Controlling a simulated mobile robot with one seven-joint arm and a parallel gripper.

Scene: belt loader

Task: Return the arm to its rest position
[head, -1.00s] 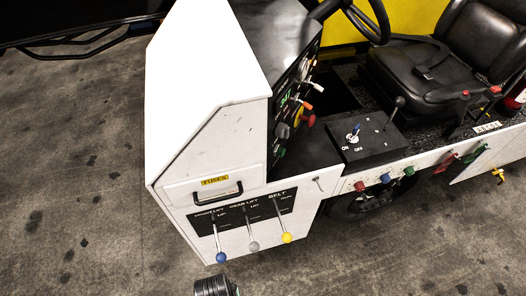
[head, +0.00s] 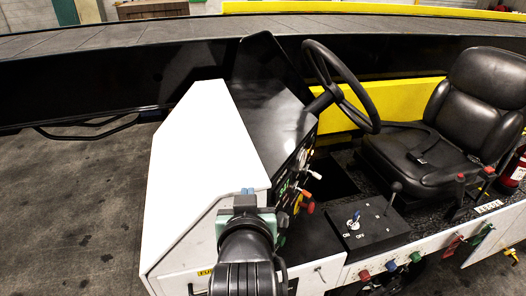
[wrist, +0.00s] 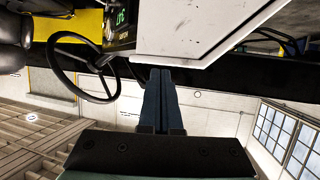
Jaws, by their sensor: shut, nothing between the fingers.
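My gripper (head: 248,191) is shut and empty. It is raised in front of the white console (head: 190,170) of the belt loader, and my arm rises from the bottom of the head view and hides part of the console front. In the wrist view my closed blue-grey fingers (wrist: 162,72) point toward the dark edge of the belt, and nothing is between them. The wrist picture looks upside down, with the white console at the top.
The steering wheel (head: 345,85) and black seat (head: 415,160) are to the right. A panel of small coloured levers (head: 303,190) is just right of my gripper. The long conveyor belt (head: 130,38) crosses behind. Concrete floor (head: 60,210) lies open at left.

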